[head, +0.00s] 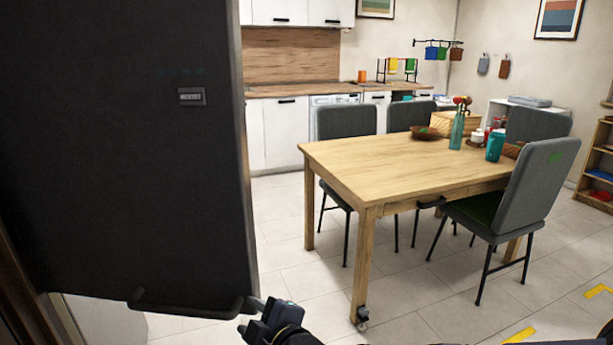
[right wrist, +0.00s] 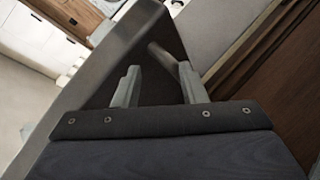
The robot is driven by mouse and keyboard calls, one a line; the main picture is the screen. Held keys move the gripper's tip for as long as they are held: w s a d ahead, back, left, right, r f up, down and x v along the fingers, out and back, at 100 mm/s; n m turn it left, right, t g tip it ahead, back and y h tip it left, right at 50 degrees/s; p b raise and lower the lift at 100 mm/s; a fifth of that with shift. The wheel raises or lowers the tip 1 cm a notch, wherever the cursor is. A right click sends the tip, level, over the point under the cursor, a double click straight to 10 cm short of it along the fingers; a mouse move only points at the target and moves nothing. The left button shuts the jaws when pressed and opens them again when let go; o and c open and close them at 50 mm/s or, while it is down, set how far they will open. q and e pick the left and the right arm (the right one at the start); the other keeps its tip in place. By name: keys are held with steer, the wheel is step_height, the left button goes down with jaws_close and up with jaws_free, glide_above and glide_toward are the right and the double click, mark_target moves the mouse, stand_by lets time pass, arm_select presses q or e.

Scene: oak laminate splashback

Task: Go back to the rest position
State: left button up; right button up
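My right gripper (head: 256,308) is at the bottom of the head view, close to the right end of a dark bar handle (head: 185,308). In the right wrist view the fingers of my right gripper (right wrist: 160,85) stand well apart. The end of the handle (right wrist: 163,58) shows beyond and between the fingertips, close to the right finger; whether they touch is unclear. The handle is on a large dark door (head: 120,150), which fills the left of the head view and stands open. My left gripper is in neither view.
A wooden table (head: 380,160) with a bowl, bottles and a crate stands to the right. Grey chairs (head: 525,185) surround it. White kitchen cabinets (head: 285,130) are at the back. Tiled floor (head: 300,280) is clear between the door and the table.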

steer(key=s+d+m+g+h, duration=0.1)
steer(key=s+d+m, duration=0.1)
steer(key=d+m, duration=0.35)
steer(key=s+d+m+g+h, duration=0.1)
steer(key=s+d+m, duration=0.1)
steer(key=d, duration=0.7)
steer(key=s+d+m+h, duration=0.1)
steer(key=s+d+m, duration=0.25)
steer(key=d, duration=0.35)
steer(key=s+d+f+m+g+h, duration=0.25)
steer(key=s+d+f+m, duration=0.25)
steer(key=s+d+m, duration=0.65)
step_height(320, 180, up, 16)
steer(key=s+a+n+p, duration=0.1)
steer(key=n+p, duration=0.1)
steer(key=p, duration=1.4)
steer(key=shift+a+p, duration=0.3)
steer(key=shift+a, duration=0.05)
